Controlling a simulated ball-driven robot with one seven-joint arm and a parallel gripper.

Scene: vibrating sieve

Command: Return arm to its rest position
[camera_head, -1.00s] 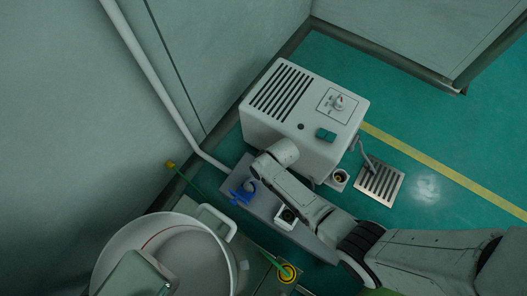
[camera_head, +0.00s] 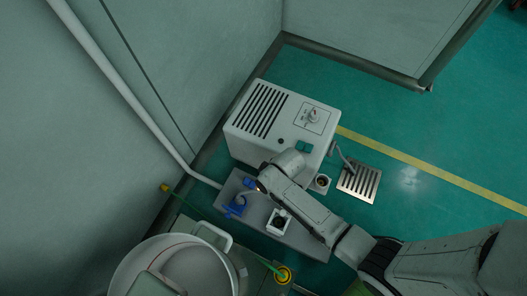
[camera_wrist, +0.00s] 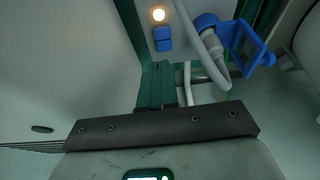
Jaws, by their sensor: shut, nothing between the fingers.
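My arm (camera_head: 305,205) reaches in from the lower right in the head view, over the grey bench plate, its far end by the front of the white box machine. My gripper's fingers are hidden there. In the wrist view my gripper (camera_wrist: 156,84) shows as two dark green fingers, close together and empty, beyond a dark screwed bar. A blue bracket (camera_wrist: 245,45) with a pale hose is to their upper right. A blue two-part block (camera_wrist: 163,39) is just above the fingers, apart from them in the picture.
The white machine (camera_head: 240,142) stands against the wall corner. A large round bowl (camera_head: 125,268) is lower left. A floor grate (camera_head: 359,182) lies right, with open green floor beyond.

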